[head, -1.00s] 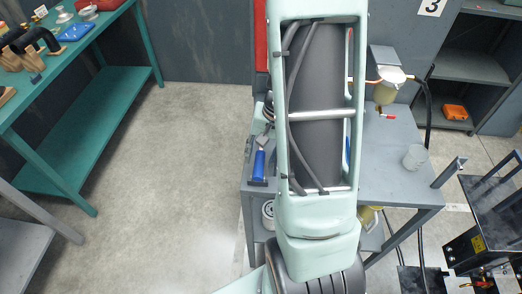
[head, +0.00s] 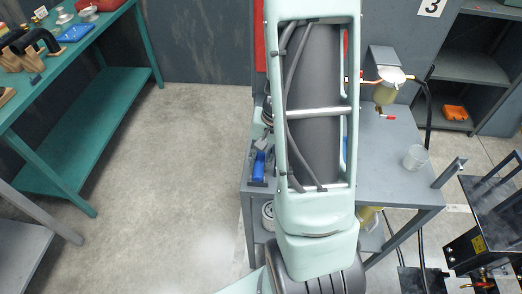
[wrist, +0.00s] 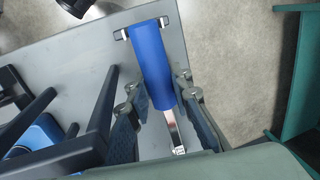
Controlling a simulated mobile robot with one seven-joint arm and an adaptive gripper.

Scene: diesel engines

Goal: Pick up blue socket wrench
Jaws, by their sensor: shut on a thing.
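The blue socket wrench (wrist: 152,65) lies between the two fingers of my gripper (wrist: 160,97) in the wrist view. My gripper is shut on its blue handle. Its metal shank (wrist: 172,128) points toward the bottom of that view. In the head view the blue handle (head: 259,165) shows at the left edge of the grey table (head: 400,188), beside my arm. My gripper is hidden behind my arm there. I cannot tell whether the wrench touches the table.
Black bars (wrist: 65,145) and another blue object (wrist: 42,136) lie left of my gripper in the wrist view. A clear cup (head: 415,157) stands on the table's right side. A green bench (head: 85,130) stands at left, with open floor between.

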